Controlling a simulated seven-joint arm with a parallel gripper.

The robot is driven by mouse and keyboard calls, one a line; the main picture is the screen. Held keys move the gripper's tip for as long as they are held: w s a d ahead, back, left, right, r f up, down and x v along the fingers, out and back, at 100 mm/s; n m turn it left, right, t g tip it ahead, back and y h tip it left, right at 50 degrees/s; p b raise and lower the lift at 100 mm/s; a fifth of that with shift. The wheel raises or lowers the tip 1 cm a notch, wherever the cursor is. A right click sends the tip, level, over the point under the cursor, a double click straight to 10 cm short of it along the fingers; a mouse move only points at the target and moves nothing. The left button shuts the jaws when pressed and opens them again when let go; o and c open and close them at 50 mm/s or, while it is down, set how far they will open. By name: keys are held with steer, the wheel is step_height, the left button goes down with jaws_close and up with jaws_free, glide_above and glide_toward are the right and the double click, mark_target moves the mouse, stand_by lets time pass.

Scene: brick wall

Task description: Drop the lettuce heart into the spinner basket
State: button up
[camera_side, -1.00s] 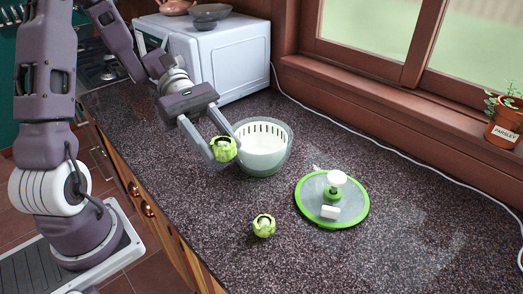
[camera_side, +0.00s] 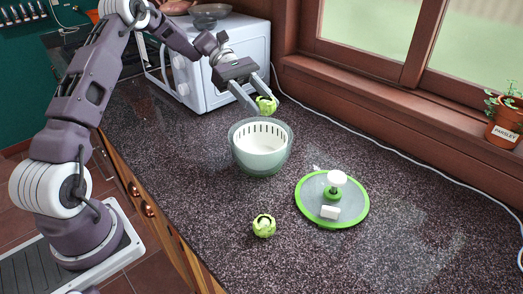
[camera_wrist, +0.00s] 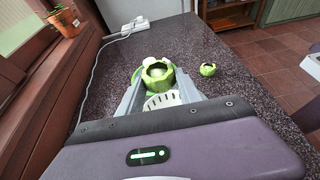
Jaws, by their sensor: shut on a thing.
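My gripper (camera_side: 259,100) is shut on a green lettuce heart (camera_side: 267,106) and holds it in the air. In the side view it is above and behind the spinner basket. The white slotted spinner basket (camera_side: 259,131) sits inside a pale clear bowl (camera_side: 262,160) on the counter and looks empty. The held lettuce heart also shows in the wrist view (camera_wrist: 157,76), between the fingers, with part of the basket (camera_wrist: 163,101) below it. A second lettuce heart (camera_side: 264,226) lies on the counter in front of the bowl.
The green-rimmed spinner lid (camera_side: 312,212) with a white knob lies right of the bowl. A white microwave (camera_side: 220,65) stands at the back left. The counter's front right is clear.

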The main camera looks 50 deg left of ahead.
mark_target(260, 131)
step_height(260, 131, down, 8)
steer(key=shift+f, duration=0.25)
steer(key=o, duration=1.4)
steer(key=a+r, duration=0.2)
steer(key=a, duration=0.1)
steer(key=shift+r, duration=0.1)
step_height(260, 131, up, 6)
steer(key=shift+d, duration=0.15)
